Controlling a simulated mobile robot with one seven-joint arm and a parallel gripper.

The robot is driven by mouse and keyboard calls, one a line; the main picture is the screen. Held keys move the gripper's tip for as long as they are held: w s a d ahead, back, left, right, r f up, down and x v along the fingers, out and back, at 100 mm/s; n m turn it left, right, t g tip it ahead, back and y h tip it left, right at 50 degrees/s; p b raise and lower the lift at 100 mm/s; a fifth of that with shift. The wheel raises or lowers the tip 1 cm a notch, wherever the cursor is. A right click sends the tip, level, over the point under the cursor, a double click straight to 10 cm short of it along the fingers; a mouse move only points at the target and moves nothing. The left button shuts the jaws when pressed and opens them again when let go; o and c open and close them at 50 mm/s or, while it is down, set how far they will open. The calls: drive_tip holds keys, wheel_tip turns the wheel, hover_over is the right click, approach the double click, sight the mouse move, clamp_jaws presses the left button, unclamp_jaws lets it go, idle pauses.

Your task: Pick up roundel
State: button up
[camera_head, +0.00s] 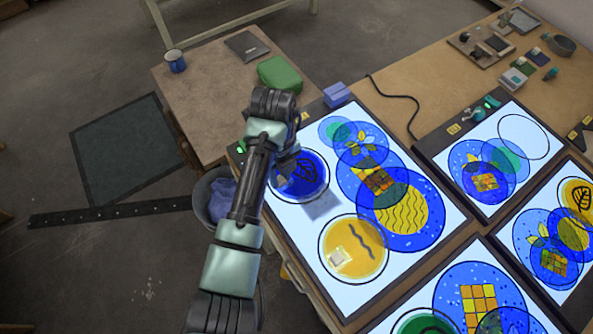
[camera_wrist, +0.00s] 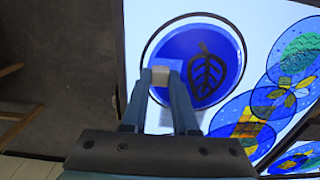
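A blue roundel (camera_head: 308,172) with a dark leaf lies inside a black ring outline at the upper left of the nearest lit panel. It also shows in the wrist view (camera_wrist: 208,48), with a small pale block (camera_wrist: 160,76) near its lower left edge. My gripper (camera_wrist: 160,84) is over that edge, its two fingers apart, one on each side of the block. I cannot tell whether they touch it. In the head view my gripper (camera_head: 284,176) and arm cover the left part of the roundel.
A yellow roundel (camera_head: 366,262) with a pale block lies nearer on the same panel (camera_head: 322,208). Several overlapping discs are at the right. A blue box (camera_head: 336,94) and green case (camera_head: 280,75) stand behind. A bucket (camera_head: 206,200) is left of the table.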

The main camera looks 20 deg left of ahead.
clamp_jaws()
drive_tip(key=shift+r, duration=0.1)
